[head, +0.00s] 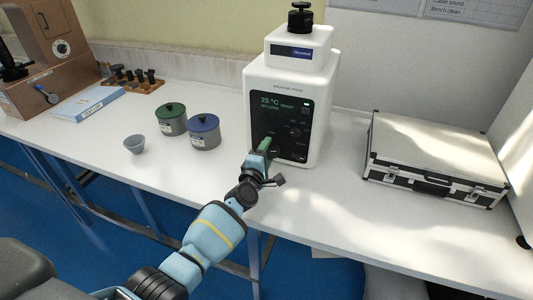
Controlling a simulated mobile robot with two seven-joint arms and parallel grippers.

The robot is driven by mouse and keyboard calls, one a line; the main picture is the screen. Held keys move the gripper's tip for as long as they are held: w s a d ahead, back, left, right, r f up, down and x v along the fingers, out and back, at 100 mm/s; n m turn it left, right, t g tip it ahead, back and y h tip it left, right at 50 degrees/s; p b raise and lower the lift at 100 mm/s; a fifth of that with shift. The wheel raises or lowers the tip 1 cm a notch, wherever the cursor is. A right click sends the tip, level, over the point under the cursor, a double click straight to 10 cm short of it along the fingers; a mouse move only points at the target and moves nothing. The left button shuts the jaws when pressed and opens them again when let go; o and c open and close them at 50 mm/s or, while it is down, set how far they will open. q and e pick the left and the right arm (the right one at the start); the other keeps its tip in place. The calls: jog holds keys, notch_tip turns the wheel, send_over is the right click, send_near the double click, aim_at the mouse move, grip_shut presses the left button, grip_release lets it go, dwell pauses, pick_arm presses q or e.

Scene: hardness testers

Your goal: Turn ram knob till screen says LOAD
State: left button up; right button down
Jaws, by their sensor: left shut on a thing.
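The white tester (284,90) stands at the back of the bench with a black front panel. Its lit screen (277,103) shows "25 °C" above a small line that seems to include "LOAD" and "READY", too small to read surely. A black knob (300,16) tops the tester, and a dark round control (297,132) sits on the panel. My left gripper (261,157) is at the panel's lower left, shut on a small green piece (265,146). The gripper hides that corner, so I cannot tell if this is the ram knob. My right gripper is out of view.
A silver case (435,160) lies to the right. A brown machine (50,70) and blue box (87,104) are far left. The front bench is clear.

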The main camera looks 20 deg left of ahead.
pick_arm(q)
jog(key=m, duration=0.3)
jog(key=shift+m, duration=0.3)
jog(key=m, duration=0.2)
jog(key=shift+m, duration=1.1)
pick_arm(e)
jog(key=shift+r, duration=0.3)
pick_arm(q)
jog(key=o, duration=1)
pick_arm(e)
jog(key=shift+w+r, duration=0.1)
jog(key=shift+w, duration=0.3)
pick_arm(q)
jog(key=shift+p, duration=0.3)
